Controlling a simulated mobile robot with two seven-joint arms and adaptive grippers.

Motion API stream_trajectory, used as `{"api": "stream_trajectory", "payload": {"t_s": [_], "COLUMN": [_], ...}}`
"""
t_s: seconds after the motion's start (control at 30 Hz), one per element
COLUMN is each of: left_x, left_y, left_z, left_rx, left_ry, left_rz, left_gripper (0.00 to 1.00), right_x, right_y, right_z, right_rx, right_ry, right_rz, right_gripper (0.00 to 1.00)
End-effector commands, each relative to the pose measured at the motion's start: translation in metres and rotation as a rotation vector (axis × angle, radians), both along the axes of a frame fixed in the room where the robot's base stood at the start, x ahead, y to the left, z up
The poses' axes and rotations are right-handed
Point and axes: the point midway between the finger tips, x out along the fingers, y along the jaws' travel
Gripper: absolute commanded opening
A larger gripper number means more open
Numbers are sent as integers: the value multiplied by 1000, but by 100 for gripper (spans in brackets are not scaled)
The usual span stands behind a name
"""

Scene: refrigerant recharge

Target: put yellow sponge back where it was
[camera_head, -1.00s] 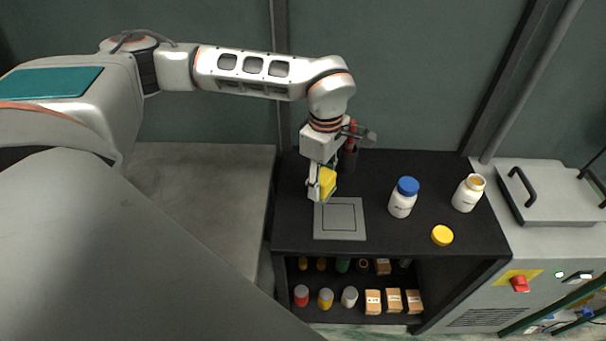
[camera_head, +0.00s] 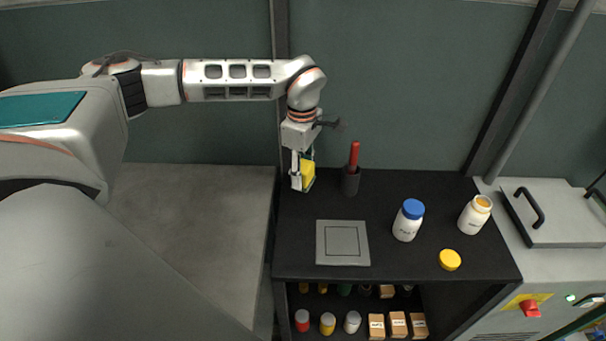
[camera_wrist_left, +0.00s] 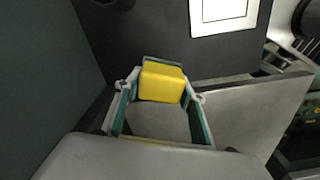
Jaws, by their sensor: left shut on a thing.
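The yellow sponge (camera_head: 308,173) is held between the fingers of my left gripper (camera_head: 302,182), which is shut on it. In the head view they are over the back left part of the black table top (camera_head: 400,262), left of the dark cup (camera_head: 350,183) with a red-handled tool. I cannot tell whether the sponge touches the table. The left wrist view also shows the sponge (camera_wrist_left: 161,83) between the fingertips. A grey square plate (camera_head: 342,258) lies bare at the table's front left. My right gripper is not in view.
A white bottle with a blue cap (camera_head: 408,222), an open white bottle (camera_head: 474,216) and a yellow lid (camera_head: 450,260) are on the right of the table. A shelf below holds several small bottles and boxes (camera_head: 397,324). A wall stands behind.

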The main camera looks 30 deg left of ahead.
Motion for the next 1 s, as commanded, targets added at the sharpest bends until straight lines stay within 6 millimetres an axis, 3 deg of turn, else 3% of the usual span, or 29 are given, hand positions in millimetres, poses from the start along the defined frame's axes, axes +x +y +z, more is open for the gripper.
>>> {"api": "stream_trajectory", "payload": {"t_s": [0.23,0.33,0.57,0.8,1.0], "left_x": [45,44,45,44,48], "left_y": [27,26,27,26,29], "left_z": [1,-18,-34,-65,-70], "left_rx": [0,-2,0,-1,-1], "left_ry": [0,5,1,3,0], "left_rz": [3,-2,-1,-1,-1], "left_gripper": [20,20,20,20,20], "right_x": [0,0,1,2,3], "right_y": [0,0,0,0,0], "right_z": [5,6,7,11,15], "right_rx": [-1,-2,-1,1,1], "right_ry": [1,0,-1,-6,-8], "right_rz": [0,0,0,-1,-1], "right_gripper": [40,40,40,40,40]}}
